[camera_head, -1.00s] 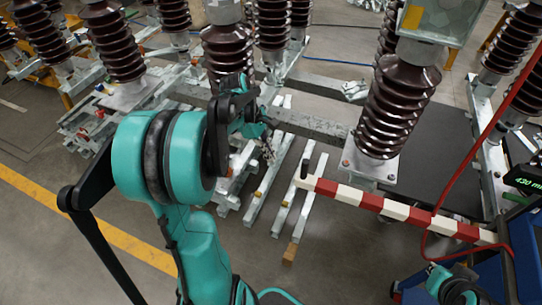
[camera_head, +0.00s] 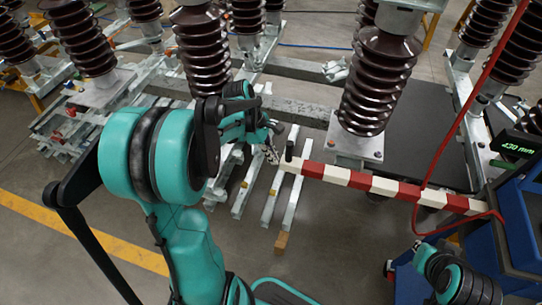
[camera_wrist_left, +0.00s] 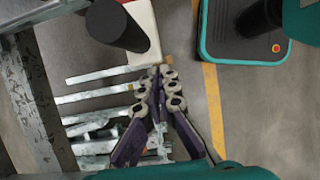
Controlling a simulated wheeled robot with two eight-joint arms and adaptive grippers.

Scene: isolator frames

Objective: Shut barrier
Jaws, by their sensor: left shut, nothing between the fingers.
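The barrier (camera_head: 360,181) is a red-and-white striped bar, running from the blue unit at right to a free end near the middle of the head view. An upright black handle (camera_head: 289,150) stands on that free end. In the left wrist view the barrier's white end (camera_wrist_left: 146,30) and the black handle (camera_wrist_left: 115,25) are at the top. My left gripper (camera_head: 273,156) is just left of the free end. Its fingers (camera_wrist_left: 166,72) are shut and empty, with tips close to the white end; contact cannot be told.
Brown ribbed insulators (camera_head: 380,85) stand on metal frames behind the barrier. Metal rails (camera_head: 271,200) lie on the floor below its free end. A red cable (camera_head: 462,110) hangs across the barrier's right part. A blue unit (camera_head: 522,215) with a display stands at right.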

